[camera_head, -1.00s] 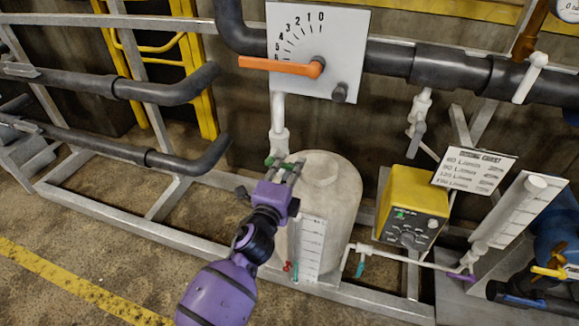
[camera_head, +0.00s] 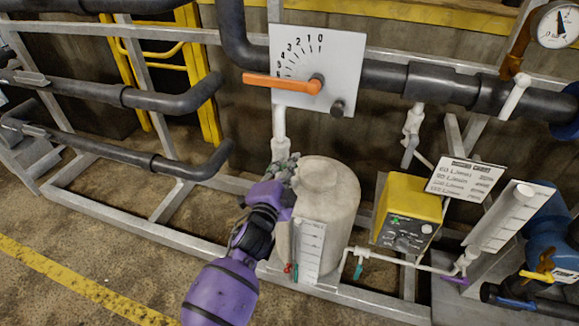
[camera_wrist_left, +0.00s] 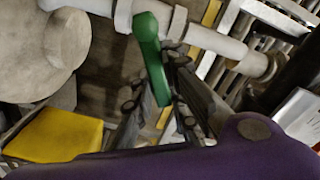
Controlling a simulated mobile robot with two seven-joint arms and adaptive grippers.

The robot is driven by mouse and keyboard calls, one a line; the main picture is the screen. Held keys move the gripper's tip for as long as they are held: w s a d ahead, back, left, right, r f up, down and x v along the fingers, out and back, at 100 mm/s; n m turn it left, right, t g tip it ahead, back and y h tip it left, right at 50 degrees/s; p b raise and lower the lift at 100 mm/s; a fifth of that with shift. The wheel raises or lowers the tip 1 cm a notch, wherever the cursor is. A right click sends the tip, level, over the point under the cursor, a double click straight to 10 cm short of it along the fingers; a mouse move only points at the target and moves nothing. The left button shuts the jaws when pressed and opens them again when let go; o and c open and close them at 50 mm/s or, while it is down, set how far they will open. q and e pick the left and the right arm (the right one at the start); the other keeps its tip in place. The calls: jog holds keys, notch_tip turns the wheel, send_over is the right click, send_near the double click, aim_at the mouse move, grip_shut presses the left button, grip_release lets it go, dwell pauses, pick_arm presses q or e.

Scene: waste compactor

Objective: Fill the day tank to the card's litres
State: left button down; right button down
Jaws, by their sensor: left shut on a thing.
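The pale round tank (camera_head: 335,215) stands in the metal frame with a white level scale (camera_head: 309,250) on its front. A white pipe (camera_head: 279,128) comes down from the dark main pipe beside it. My left gripper (camera_head: 285,168) is at this pipe, at the tank's upper left. In the left wrist view its dark fingers are shut on a green valve handle (camera_wrist_left: 150,60) at a white pipe (camera_wrist_left: 215,42). In the head view the fingers hide most of the handle. A white card (camera_head: 466,180) lists several L/min lines, too small to read surely. My right gripper is out of view.
A dial plate (camera_head: 345,60) with an orange pointer (camera_head: 280,83) hangs above the tank. A yellow box (camera_head: 412,205) with a knob stands to its right, then another scale board (camera_head: 512,215) and blue equipment (camera_head: 550,240). Floor at left is clear.

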pick_arm(q)
jog(key=n, duration=0.1)
jog(key=r+n+p, duration=0.1)
jog(key=shift+w+a+r+n, duration=0.15)
jog(key=shift+a+r+n, duration=0.05)
jog(key=shift+a+n, duration=0.2)
jog(key=shift+a+n+p, duration=0.15)
jog(key=shift+n+p, duration=0.25)
jog(key=shift+p, duration=0.05)
jog(key=c, duration=1.7)
grip_release()
jog(key=v, duration=1.2)
jog(key=shift+r, duration=0.1)
